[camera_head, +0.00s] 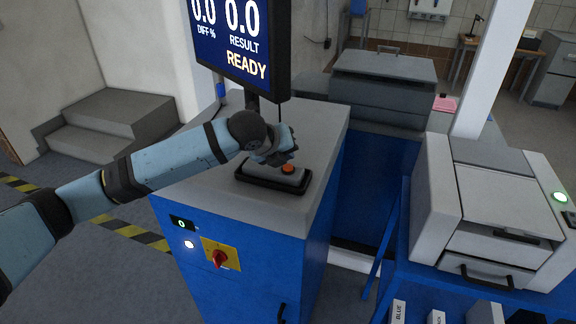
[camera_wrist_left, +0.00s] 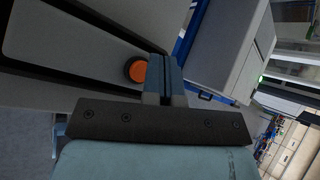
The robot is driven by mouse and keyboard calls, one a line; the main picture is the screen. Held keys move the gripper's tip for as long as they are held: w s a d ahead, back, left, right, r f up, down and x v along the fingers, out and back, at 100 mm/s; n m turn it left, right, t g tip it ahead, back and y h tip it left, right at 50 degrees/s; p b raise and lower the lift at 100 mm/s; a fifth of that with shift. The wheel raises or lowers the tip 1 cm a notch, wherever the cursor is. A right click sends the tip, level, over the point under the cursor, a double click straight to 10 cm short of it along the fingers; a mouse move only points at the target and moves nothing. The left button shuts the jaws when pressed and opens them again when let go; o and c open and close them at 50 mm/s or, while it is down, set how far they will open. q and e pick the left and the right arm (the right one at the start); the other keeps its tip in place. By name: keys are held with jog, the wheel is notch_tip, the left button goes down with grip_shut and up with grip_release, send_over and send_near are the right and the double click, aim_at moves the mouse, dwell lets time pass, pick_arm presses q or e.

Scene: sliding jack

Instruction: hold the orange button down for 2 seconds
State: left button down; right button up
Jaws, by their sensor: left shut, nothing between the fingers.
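The orange button (camera_head: 288,169) sits on a grey control panel with a dark rim (camera_head: 262,181) on top of a blue cabinet with a grey top. My left gripper (camera_head: 284,156) is shut and empty, close over the panel just behind the button in the head view. In the left wrist view the orange button (camera_wrist_left: 138,71) shows just left of the shut fingertips (camera_wrist_left: 163,68). The fingers look beside the button rather than on it; I cannot tell the exact height gap. My right gripper is not in view.
A screen (camera_head: 240,40) reading READY stands on the cabinet behind my left gripper. A red rotary switch (camera_head: 220,256) is on the cabinet front. A grey-white machine (camera_head: 489,215) stands at the right. Grey steps (camera_head: 112,125) are at the left.

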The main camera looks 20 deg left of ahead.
aim_at(286, 166)
pick_arm(q)
jog(key=shift+r, duration=2.5)
